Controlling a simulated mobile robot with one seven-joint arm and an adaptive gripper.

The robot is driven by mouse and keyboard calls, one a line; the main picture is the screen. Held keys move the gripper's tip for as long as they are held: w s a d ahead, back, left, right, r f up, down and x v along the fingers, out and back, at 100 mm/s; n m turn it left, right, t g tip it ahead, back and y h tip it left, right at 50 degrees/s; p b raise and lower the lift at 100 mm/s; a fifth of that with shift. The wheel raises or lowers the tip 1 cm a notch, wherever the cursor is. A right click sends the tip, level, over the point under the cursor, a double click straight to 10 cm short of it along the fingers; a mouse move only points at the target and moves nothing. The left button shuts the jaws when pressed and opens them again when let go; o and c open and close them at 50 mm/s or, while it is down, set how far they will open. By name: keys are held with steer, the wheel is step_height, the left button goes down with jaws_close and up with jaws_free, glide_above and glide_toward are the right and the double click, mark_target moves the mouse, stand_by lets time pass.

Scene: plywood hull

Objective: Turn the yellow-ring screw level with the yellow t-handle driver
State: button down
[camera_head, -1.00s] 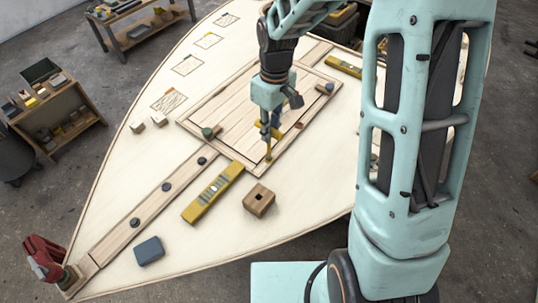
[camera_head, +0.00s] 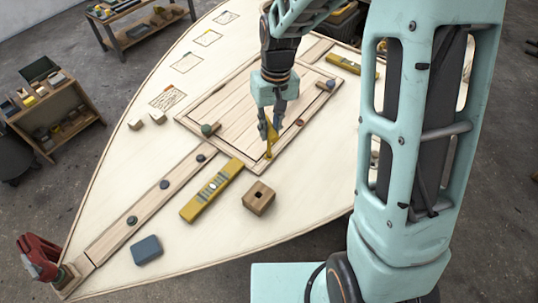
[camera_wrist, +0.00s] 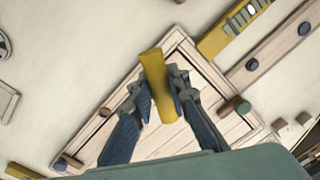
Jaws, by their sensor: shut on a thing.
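My gripper (camera_head: 271,118) points down over the near corner of the framed wooden panel (camera_head: 245,108). It is shut on the handle of the yellow t-handle driver (camera_head: 269,137). The driver stands about upright, with its lower end at the panel's near corner. In the wrist view the yellow handle bar (camera_wrist: 158,84) lies between the two fingers (camera_wrist: 160,95), running lengthwise in the picture. The driver's shaft is hidden there. The yellow-ring screw cannot be made out apart from the driver's lower end, so I cannot tell how level it is.
Green (camera_head: 209,130), reddish (camera_head: 299,123) and blue (camera_head: 326,86) screw heads sit at the panel's other corners. A yellow spirit level (camera_head: 212,191), a wooden block with a square hole (camera_head: 259,198) and a blue-grey box (camera_head: 147,250) lie nearby. Another yellow level (camera_head: 344,64) lies behind.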

stand_by(0.3)
steer(key=m, duration=0.4)
steer(key=shift+a+m+b, duration=0.1)
steer(key=shift+m+b, duration=0.2)
steer(key=shift+b, duration=0.05)
steer(key=shift+m, duration=0.6)
steer(key=m, duration=0.3)
steer(key=shift+a+t, duration=0.1)
steer(key=shift+t, duration=0.2)
steer(key=shift+m+p, duration=0.35)
steer(key=shift+m, duration=1.05)
